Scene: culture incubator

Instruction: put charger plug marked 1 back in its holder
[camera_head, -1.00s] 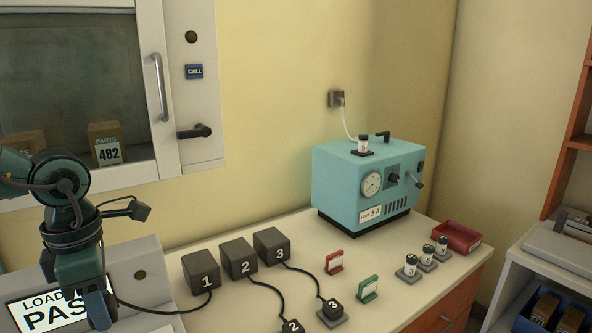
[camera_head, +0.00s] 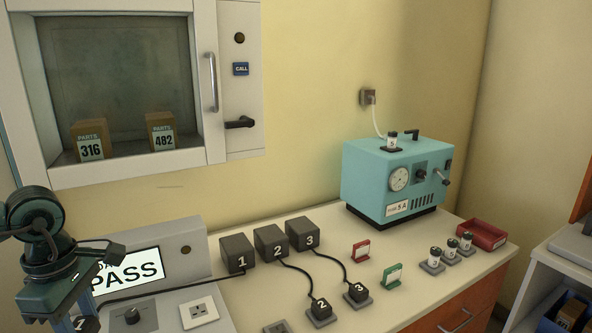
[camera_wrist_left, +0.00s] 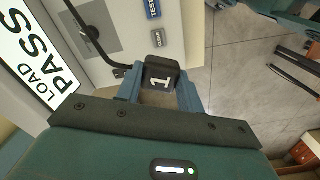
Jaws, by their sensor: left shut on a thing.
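My left gripper (camera_head: 80,318) is at the lower left of the head view, shut on the charger plug marked 1 (camera_head: 88,325). In the left wrist view the black plug (camera_wrist_left: 160,78) sits between the blue fingers of the gripper (camera_wrist_left: 158,98), its white 1 facing the camera. A black cable runs from the plug to charger box 1 (camera_head: 237,254). An empty grey holder (camera_head: 276,327) shows at the bottom edge, cut off by the frame. Plugs 2 (camera_head: 320,308) and 3 (camera_head: 357,291) rest on their grey holders. My right gripper is not in view.
A grey tester with a PASS screen (camera_head: 127,271) and a socket plate (camera_head: 199,312) stands beside my gripper. Charger boxes 2 (camera_head: 271,245) and 3 (camera_head: 302,235) stand behind the plugs. Red (camera_head: 361,250) and green (camera_head: 392,275) card stands and a teal incubator (camera_head: 396,180) are farther right.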

